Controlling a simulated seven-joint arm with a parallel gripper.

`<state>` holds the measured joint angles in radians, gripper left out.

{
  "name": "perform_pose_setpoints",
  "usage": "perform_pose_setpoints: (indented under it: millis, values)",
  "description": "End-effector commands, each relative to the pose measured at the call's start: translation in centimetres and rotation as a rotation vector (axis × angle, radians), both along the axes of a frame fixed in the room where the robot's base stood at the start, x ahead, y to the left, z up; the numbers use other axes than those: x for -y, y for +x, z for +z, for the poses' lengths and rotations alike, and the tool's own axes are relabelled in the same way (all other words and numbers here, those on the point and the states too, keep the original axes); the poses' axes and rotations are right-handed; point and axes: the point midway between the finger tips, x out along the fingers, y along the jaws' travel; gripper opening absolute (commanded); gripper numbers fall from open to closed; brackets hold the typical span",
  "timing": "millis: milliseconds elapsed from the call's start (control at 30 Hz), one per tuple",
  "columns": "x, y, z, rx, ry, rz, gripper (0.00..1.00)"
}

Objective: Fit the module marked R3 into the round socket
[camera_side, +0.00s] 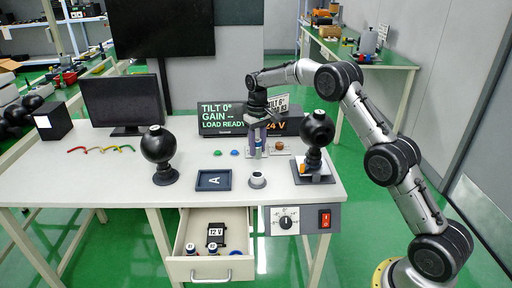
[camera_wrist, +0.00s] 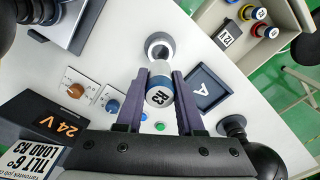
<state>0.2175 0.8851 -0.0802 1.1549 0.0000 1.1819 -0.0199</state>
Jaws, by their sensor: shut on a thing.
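My gripper (camera_wrist: 164,78) is shut on the R3 module (camera_wrist: 160,96), a white cylinder with a blue band, its R3 label facing the wrist camera. In the side view my gripper (camera_side: 258,148) holds it over the back middle of the table; fingers partly hide it. The round socket (camera_side: 258,180), a grey-white ring with a dark opening, stands on the table near the front edge, empty. In the wrist view the socket (camera_wrist: 159,46) lies just beyond the fingertips, apart from the module. A display (camera_side: 222,118) reads TILT 0°, GAIN --, LOAD READY. A card (camera_wrist: 32,158) reads TILT 6°, LOAD R3.
A dark tray marked A (camera_side: 214,180) lies left of the socket. Black ball gimbals stand left (camera_side: 158,146) and right (camera_side: 317,130). The open drawer (camera_side: 212,268) holds a black box and modules. A 24 V unit (camera_wrist: 48,120), knobs and coloured buttons sit behind the socket.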

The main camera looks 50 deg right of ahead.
Motion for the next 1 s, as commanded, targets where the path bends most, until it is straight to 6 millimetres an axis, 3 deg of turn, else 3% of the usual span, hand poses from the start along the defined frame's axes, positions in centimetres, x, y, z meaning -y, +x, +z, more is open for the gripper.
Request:
perform_pose_setpoints:
  millis: [267,1000]
  values:
    - [-0.1,0.0,-0.2,0.0,0.0,0.001,0.0]
    - [-0.1,0.0,-5.5,0.0,0.0,0.001,0.0]
